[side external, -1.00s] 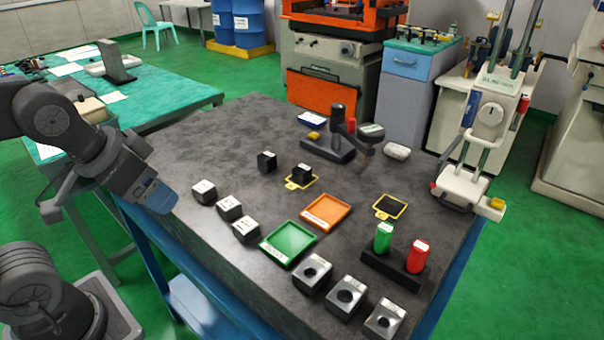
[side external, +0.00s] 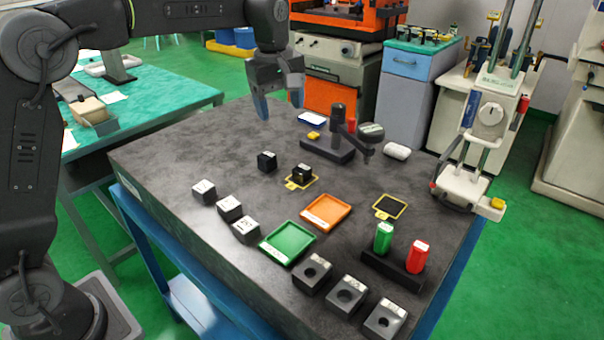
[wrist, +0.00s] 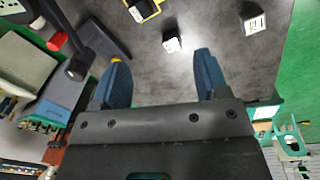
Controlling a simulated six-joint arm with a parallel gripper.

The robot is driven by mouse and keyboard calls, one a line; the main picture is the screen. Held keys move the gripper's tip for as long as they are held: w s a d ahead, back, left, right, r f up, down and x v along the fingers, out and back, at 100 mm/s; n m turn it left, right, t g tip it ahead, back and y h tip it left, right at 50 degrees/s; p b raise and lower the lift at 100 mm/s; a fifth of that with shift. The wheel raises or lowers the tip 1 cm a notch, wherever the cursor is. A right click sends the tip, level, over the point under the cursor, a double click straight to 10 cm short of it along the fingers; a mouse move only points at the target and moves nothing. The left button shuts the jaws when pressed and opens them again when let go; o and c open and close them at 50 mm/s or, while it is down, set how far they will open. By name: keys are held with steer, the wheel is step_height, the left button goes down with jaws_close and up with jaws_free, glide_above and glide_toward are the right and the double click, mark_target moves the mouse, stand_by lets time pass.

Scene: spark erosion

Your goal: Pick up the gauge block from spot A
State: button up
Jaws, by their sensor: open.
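A small dark block with a white label (side external: 302,171) sits on a yellow-framed spot (side external: 290,186) at the middle of the dark table. The frame's tag is too small to read, so I cannot tell if it is spot A. Another dark block (side external: 267,161) stands just left of it on bare table. In the wrist view this block (wrist: 171,43) lies beyond the fingertips, and part of the yellow frame (wrist: 153,10) shows at the top edge. My gripper (side external: 279,103) is open, empty and pointing down, above the table's far part, behind and apart from both blocks.
A dark stand with a post (side external: 338,140) is right of my gripper. Three white-topped blocks (side external: 229,208), a green tray (side external: 287,243) and an orange tray (side external: 326,211) lie nearer. An empty yellow-framed spot (side external: 390,206) is at right. The table's left part is clear.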

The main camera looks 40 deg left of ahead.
steer(key=w+f+n+g, duration=0.1)
steer(key=w+f+n, duration=0.25)
steer(key=w, duration=0.25)
glide_above(302, 168)
steer(key=f, duration=0.9)
steer(key=shift+s+f, duration=0.25)
steer(key=shift+f, duration=0.15)
steer(key=shift+w+f, duration=0.2)
steer(key=shift+f, duration=2.6)
steer(key=shift+r, duration=0.1)
steer(key=c, duration=1.2)
